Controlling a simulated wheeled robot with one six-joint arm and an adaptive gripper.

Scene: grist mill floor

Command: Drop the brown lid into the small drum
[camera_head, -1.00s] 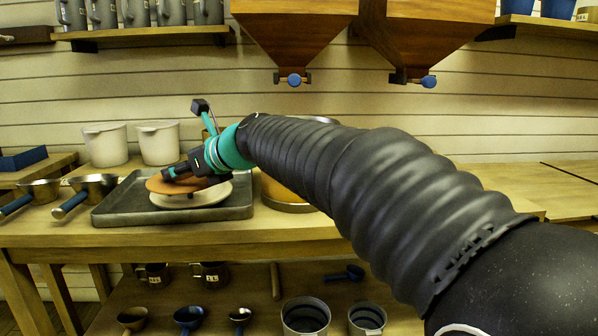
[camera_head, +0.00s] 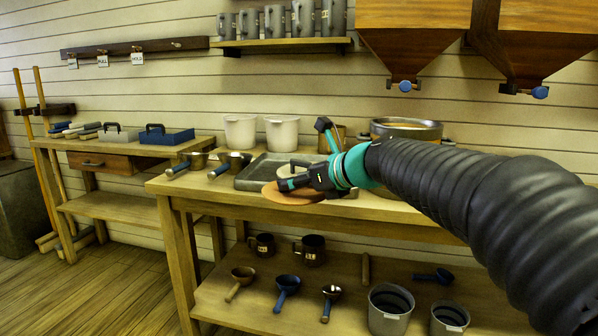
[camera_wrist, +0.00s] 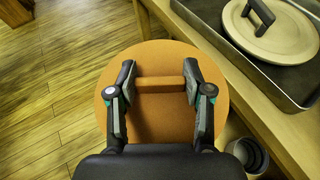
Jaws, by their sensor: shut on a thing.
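The brown lid (camera_head: 272,190) is a flat round disc, held off the front edge of the table. In the wrist view the lid (camera_wrist: 155,58) has a bar handle across it, and my gripper (camera_wrist: 160,84) is shut on that handle. My gripper also shows in the head view (camera_head: 292,184). The small drum (camera_head: 450,317) seems to be the smaller of two dark-lined grey tubs on the lower shelf, at the right, partly cut by the frame. One tub (camera_wrist: 247,154) shows past the lid in the wrist view; I cannot tell which.
The larger grey tub (camera_head: 389,309) stands left of the small one. Scoops (camera_head: 287,287) and mugs (camera_head: 312,249) share the lower shelf (camera_head: 250,321). On the table, a tray (camera_head: 248,178) holds a pale lid (camera_wrist: 282,38). Open floor (camera_head: 100,290) lies at the left.

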